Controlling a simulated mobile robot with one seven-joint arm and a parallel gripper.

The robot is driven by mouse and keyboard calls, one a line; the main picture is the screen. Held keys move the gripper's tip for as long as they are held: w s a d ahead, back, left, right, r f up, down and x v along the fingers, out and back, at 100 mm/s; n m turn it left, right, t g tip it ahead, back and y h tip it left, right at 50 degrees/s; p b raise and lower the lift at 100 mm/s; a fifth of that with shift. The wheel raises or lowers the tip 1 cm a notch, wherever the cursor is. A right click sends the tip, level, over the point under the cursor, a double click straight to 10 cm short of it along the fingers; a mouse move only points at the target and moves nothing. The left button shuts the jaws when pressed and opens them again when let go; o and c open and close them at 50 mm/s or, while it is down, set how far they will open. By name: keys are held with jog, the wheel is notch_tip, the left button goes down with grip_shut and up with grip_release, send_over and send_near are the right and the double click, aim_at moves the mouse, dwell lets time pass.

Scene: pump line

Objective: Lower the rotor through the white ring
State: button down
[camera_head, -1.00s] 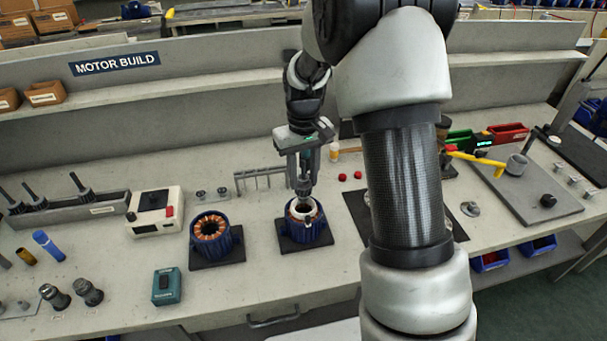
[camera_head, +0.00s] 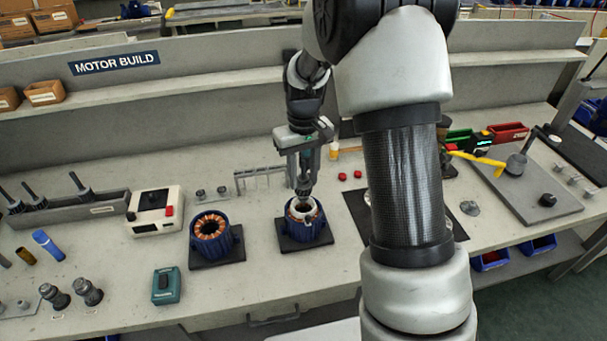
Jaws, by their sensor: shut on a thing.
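My gripper (camera_head: 303,183) hangs fingers-down over the blue stator housing (camera_head: 304,230) in the middle of the bench. It is shut on the rotor (camera_head: 303,194), of which only a short dark upper part shows just below the fingers. The white ring (camera_head: 312,216) sits on top of the housing. The rotor's lower end is at or inside the ring; how deep it sits, and whether it touches the ring, I cannot tell. The housing stands on a dark square pad (camera_head: 326,240).
A second blue stator with copper windings (camera_head: 210,228) stands to the left. A cream box with a red button (camera_head: 154,212) and a teal box (camera_head: 166,285) are further left. A small rack (camera_head: 262,180) stands behind. My arm hides part of the bench at right.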

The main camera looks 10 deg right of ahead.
aim_at(303, 161)
jog(key=shift+f+b, duration=1.3)
jog(key=shift+f, duration=0.55)
dwell(1.6)
jog(key=shift+f+b, duration=1.3)
jog(key=shift+f, duration=0.7)
jog(key=shift+r+p, duration=3.85)
jog(key=shift+r, duration=1.85)
jog(key=shift+f, duration=0.1)
